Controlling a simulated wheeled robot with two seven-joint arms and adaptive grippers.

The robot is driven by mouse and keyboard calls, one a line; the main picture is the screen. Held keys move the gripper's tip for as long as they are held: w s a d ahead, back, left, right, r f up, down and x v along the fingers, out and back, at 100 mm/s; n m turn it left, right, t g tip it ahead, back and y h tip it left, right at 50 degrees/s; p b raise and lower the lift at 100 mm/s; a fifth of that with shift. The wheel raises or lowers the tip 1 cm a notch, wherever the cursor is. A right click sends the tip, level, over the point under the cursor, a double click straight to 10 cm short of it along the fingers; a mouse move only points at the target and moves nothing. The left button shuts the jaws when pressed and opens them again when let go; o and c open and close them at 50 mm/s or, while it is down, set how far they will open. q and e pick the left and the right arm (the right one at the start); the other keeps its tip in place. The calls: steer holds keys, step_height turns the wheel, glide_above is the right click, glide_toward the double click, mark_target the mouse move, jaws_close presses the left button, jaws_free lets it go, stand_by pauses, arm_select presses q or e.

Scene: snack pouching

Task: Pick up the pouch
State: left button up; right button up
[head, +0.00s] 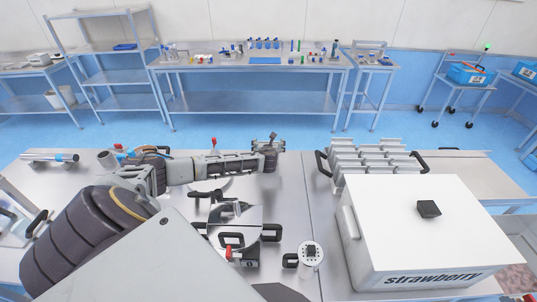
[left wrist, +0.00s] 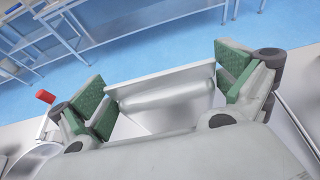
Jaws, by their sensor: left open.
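In the left wrist view, my left gripper (left wrist: 165,88) is open, with its green-padded fingers spread wide to either side. A pale grey, flat-sided thing with a rounded bulge (left wrist: 168,97), which looks like the pouch, lies in the gap between them. I cannot tell whether either pad touches it. In the head view, my left arm reaches in from the left across the table, and its gripper (head: 271,143) is over the table's far edge, left of the slotted metal rack (head: 372,158). The pouch is not clear in the head view. My right gripper is not in view.
A white lidded box marked strawberry (head: 405,225) fills the right of the table. A white handled canister (head: 310,256) stands left of it. A shiny machine with black handles (head: 234,238) is below my left arm. A red knob (left wrist: 45,96) shows beside the left finger.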

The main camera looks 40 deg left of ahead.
arm_select(q)
steer(key=c, duration=0.9)
steer(key=shift+c, duration=0.2)
steer(key=shift+r+b, duration=0.65)
steer(key=shift+r, duration=4.35)
